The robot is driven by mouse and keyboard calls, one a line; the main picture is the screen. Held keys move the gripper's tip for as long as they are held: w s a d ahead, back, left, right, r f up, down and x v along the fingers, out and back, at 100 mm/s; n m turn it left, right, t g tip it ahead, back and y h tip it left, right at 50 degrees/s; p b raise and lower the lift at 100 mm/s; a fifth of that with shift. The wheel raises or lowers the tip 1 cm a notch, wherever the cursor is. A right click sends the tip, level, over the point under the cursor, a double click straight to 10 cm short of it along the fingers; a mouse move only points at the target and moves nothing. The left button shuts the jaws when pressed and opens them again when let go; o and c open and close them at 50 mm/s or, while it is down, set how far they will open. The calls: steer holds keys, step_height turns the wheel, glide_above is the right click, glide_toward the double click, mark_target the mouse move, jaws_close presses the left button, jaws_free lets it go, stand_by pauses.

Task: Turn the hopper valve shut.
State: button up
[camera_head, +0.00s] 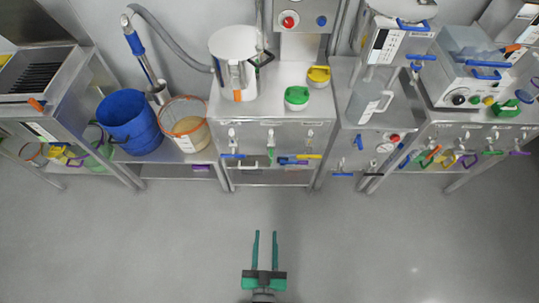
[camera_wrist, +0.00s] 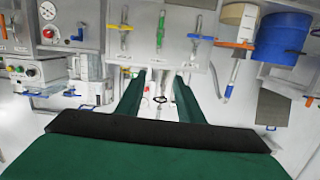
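A steel machine (camera_head: 400,10) at the top right, cut off by the picture edge, looks like the hopper. A blue lever (camera_head: 413,25) lies across its lower part and a second blue lever (camera_head: 422,57) sits below; I cannot tell which is the hopper valve. A clear jug (camera_head: 370,97) stands beneath. My gripper (camera_head: 265,234) is over open floor at the bottom centre, well apart from these. Its two green fingers are spread and empty. In the wrist view the gripper (camera_wrist: 157,92) also shows open, with nothing held.
A blue bucket (camera_head: 128,120) and an orange-rimmed tub (camera_head: 184,122) stand left. A control box (camera_head: 470,85) stands right. The floor (camera_head: 160,240) before the benches is clear.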

steer(key=w+f, duration=0.8)
steer(key=w, duration=0.5)
steer(key=t, duration=0.2)
glide_toward(271, 156)
steer(key=shift+n, duration=0.3)
steer(key=w, duration=1)
steer(key=shift+w, duration=0.35)
jaws_close()
